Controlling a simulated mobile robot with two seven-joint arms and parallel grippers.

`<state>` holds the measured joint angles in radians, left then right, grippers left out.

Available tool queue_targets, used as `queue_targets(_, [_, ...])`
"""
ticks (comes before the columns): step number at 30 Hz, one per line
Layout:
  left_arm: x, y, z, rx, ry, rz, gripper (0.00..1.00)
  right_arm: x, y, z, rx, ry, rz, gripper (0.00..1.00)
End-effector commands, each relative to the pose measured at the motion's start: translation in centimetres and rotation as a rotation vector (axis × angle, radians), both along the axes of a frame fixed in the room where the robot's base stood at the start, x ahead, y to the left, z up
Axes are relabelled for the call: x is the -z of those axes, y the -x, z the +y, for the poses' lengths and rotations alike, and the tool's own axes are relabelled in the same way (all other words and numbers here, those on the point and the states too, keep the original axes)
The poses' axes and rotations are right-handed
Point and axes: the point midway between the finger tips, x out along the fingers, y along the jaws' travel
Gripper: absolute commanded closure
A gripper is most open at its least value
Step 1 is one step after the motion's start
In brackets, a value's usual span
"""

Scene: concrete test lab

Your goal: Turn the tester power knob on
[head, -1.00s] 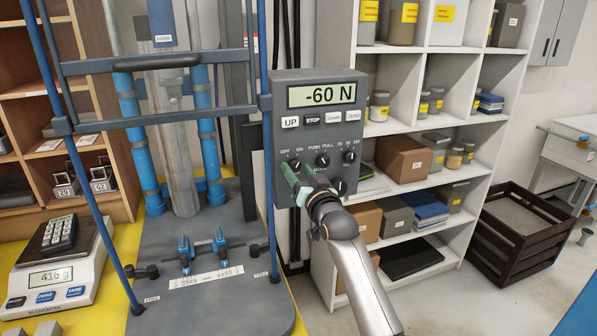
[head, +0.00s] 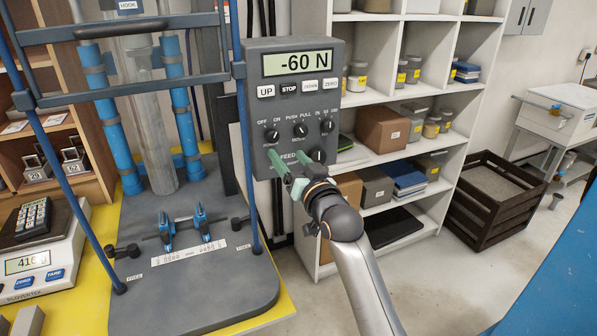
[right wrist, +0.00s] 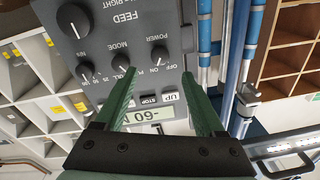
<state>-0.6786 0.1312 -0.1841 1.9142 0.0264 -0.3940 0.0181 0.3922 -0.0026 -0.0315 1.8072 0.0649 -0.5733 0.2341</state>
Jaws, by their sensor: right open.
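The tester's grey control panel (head: 252,85) shows a lit display reading -60 N. The dark power knob (head: 272,136) is at the left of the knob row, under the OFF and ON marks. I cannot tell surely which mark its pointer faces. My right gripper (head: 286,156), with green fingers, is open and empty in front of the panel, just below the power knob in the head view. In the right wrist view the panel appears upside down; the power knob (right wrist: 160,55) lies just beyond the gap between the fingertips (right wrist: 159,74), apart from them. My left gripper is out of view.
The mode knob (head: 300,130) and range knob (head: 327,127) sit right of the power knob; the feed knob (head: 317,156) is below, close to my right finger. The blue frame post (head: 245,150) stands close left of the panel. White shelves (head: 435,70) stand behind.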

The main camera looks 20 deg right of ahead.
Motion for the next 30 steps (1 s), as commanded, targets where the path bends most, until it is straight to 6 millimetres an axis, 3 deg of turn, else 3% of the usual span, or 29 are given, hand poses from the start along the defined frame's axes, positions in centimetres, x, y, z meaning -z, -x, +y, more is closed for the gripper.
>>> queue_targets(3, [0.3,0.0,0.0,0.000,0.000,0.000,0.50,0.2,1.9,-0.2,0.000,0.000,0.000,0.29])
queue_targets(9, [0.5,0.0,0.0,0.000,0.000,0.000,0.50,0.3,4.0,-0.3,0.000,0.000,0.000,0.29])
queue_targets(26, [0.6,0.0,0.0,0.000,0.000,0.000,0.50,0.3,4.5,-0.3,0.000,-0.001,0.000,0.29])
queue_targets(30, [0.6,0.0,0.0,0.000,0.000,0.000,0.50,1.7,5.0,-0.2,-0.001,0.013,0.041,0.29])
